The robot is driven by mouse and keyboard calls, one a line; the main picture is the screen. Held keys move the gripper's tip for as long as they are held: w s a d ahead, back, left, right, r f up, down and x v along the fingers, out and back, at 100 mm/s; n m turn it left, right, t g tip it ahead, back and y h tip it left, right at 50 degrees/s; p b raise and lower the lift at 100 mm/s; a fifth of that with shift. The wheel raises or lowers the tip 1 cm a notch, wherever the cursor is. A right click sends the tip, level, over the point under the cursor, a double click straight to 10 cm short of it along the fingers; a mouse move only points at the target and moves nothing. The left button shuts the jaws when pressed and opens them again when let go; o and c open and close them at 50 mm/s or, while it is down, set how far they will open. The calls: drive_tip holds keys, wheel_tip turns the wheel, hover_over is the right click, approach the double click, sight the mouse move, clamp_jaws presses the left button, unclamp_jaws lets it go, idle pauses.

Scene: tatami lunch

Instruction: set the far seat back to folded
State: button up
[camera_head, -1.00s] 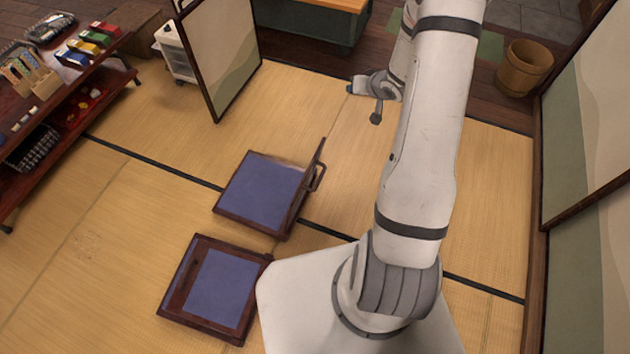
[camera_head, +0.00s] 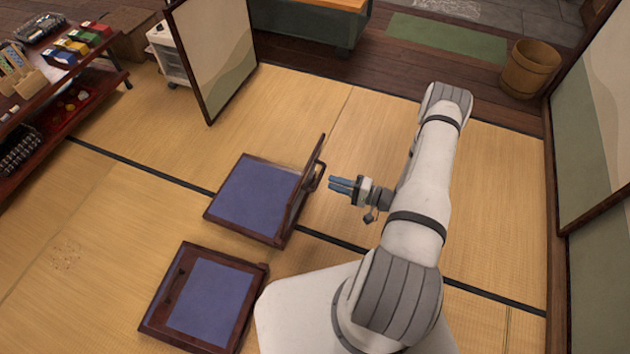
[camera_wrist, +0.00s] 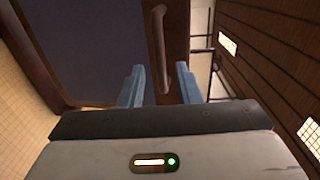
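The far seat (camera_head: 250,197) is a low floor chair with a blue pad and brown wooden frame. Its back (camera_head: 303,192) stands up, steeply raised, at the seat's right side. A handle (camera_head: 318,178) sticks out from the back's right face; in the wrist view the handle (camera_wrist: 158,45) is a curved brown bar. My gripper (camera_head: 336,186) is open and empty just right of the handle. In the wrist view my gripper (camera_wrist: 160,84) has its two blue fingers apart, with the handle lined up between them. I cannot tell whether the tips reach past it.
A near seat (camera_head: 258,282) lies flat in front of the far seat. A folding screen (camera_head: 215,60) stands behind on the tatami. A low shelf (camera_head: 75,120) with goods is at the left, a wooden bucket (camera_head: 530,68) at the back right. The tatami behind the far seat is clear.

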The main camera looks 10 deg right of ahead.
sight(319, 177)
drive_tip(key=b+x, duration=0.1)
drive_tip(key=x, duration=0.5)
drive_tip(key=shift+w+a, duration=0.1)
clamp_jaws()
idle(0.3)
